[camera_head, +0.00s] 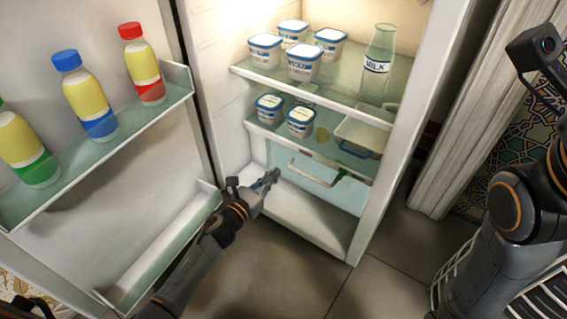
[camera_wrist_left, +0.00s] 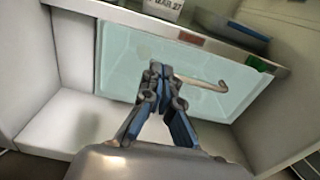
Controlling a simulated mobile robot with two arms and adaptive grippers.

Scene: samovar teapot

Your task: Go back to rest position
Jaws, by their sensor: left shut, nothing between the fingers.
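My left gripper (camera_head: 271,177) reaches into the lower part of the open fridge, in front of the clear drawer. In the left wrist view its fingers (camera_wrist_left: 160,72) are together with nothing held between them. The drawer front (camera_wrist_left: 120,55) lies behind the fingers, and its handle (camera_head: 312,174) shows just right of the gripper in the head view. My right arm (camera_head: 515,205) stands at the right edge of the head view; its fingertips are not clearly seen.
The fridge door (camera_head: 120,195) stands open at left with several bottles on its shelf. Yogurt tubs (camera_head: 304,62) and a milk bottle (camera_head: 378,62) stand on the upper glass shelf; more tubs (camera_head: 300,122) and a tray (camera_head: 362,133) are below. Floor (camera_head: 290,270) in front is clear.

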